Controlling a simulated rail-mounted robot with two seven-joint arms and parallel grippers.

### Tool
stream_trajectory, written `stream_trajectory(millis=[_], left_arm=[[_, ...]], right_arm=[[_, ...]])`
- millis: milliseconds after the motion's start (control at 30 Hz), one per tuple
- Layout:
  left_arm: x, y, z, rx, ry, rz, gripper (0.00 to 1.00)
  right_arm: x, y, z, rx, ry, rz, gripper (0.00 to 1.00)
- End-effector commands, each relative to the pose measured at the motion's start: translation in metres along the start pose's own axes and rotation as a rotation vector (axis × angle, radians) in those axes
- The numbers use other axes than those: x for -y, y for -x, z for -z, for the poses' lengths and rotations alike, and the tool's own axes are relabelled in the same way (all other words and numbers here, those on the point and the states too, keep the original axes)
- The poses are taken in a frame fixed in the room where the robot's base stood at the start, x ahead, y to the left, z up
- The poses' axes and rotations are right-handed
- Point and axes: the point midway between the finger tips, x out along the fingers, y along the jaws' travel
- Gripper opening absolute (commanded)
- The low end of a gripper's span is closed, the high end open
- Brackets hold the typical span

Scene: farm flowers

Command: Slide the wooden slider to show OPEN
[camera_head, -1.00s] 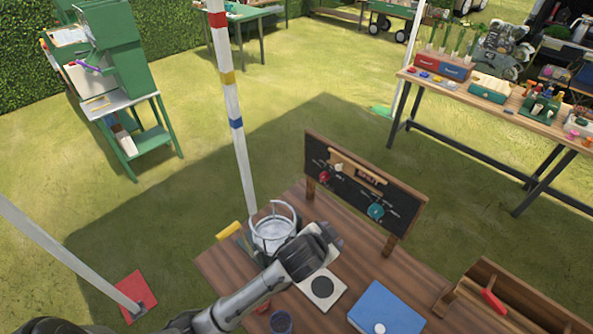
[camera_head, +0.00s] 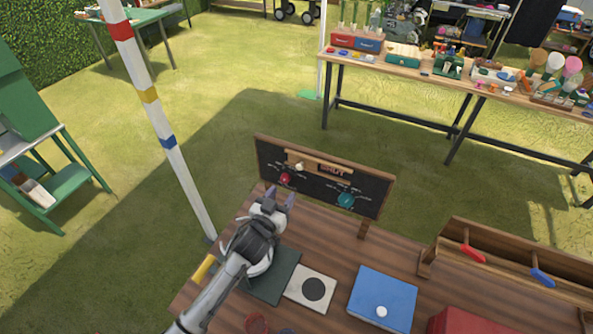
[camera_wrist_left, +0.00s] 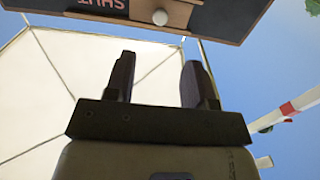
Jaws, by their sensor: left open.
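The wooden slider (camera_head: 322,162) is a light wood strip with a pale knob (camera_head: 299,167) on a black board (camera_head: 261,160) standing at the table's far edge. A dark window at its right reads SHUT. In the left wrist view the board appears upside down, with the SHUT window (camera_wrist_left: 103,4) and the round pale knob (camera_wrist_left: 160,17) at the top. My left gripper (camera_head: 279,197) is open and empty, in front of and below the board's left part, apart from the knob. My right gripper is not in view.
A red knob (camera_head: 285,179) and a teal knob (camera_head: 346,200) sit on the board below the slider. A blue box (camera_head: 382,297), a white plate with a dark disc (camera_head: 296,300) and a wooden rack (camera_head: 512,262) are on the table (camera_head: 350,255). A striped pole (camera_head: 181,165) rises behind my left arm.

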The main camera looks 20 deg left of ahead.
Motion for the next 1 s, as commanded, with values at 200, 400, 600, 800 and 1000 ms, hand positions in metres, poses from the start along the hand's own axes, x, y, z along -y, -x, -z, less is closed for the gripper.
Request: stream_trajectory(millis=[200,400,600,800,1000], left_arm=[[0.000,-0.044,0.001,-0.001,-0.001,0.000,0.50],[0.000,-0.076,0.000,0.000,-0.001,0.000,0.50],[0.000,-0.096,0.000,0.000,-0.001,0.001,0.50],[0.000,-0.106,0.000,0.000,-0.001,0.000,0.50],[0.000,-0.108,0.000,0.000,-0.002,0.000,0.50]], right_arm=[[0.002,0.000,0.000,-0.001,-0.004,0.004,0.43],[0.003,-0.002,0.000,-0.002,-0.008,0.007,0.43],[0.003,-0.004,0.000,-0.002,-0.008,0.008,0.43],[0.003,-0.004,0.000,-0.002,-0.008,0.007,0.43],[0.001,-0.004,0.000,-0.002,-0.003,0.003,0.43]])
